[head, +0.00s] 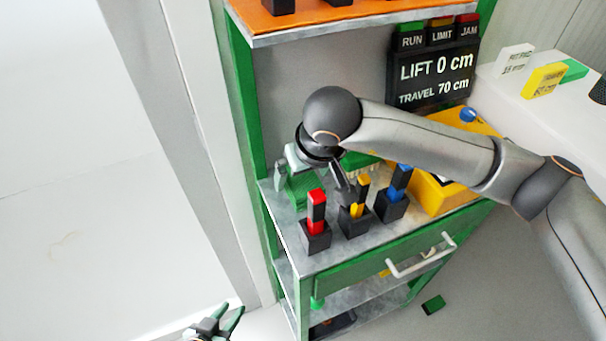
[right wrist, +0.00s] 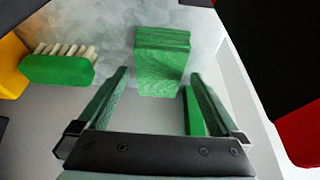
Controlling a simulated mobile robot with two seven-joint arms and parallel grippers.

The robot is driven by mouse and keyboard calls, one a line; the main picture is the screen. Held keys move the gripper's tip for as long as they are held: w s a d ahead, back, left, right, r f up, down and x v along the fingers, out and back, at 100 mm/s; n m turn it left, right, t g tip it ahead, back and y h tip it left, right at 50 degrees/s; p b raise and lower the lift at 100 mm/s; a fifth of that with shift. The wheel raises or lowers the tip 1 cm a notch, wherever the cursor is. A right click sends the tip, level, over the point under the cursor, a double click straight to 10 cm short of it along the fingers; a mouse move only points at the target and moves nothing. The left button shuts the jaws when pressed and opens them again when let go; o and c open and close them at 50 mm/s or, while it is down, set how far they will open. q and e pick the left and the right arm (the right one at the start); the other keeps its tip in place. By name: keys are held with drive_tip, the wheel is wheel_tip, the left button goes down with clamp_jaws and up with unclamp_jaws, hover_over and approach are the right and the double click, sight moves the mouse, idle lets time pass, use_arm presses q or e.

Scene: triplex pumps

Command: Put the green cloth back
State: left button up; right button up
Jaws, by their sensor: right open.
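The green cloth (right wrist: 162,62) is a folded block lying on the grey metal top of the bench. It shows partly under my right gripper in the head view (head: 301,193). My right gripper (right wrist: 160,76) is open, with its fingertips on either side of the near part of the cloth in the picture; I cannot tell whether they touch it. In the head view, my right gripper (head: 290,168) hangs over the back left of the bench top. My left gripper (head: 222,320) is open and empty at the bottom edge, low beside the bench.
A green brush (right wrist: 57,68) lies left of the cloth. Red (head: 316,212), yellow (head: 361,190) and blue (head: 400,182) handles stand in black blocks along the front. A yellow box (head: 440,196) is at the right. An orange shelf (head: 310,20) is above. A green block (head: 433,304) lies on the floor.

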drive_tip(key=v, duration=1.1)
drive_tip(key=shift+s+f, duration=0.1)
drive_tip(key=shift+s, duration=0.1)
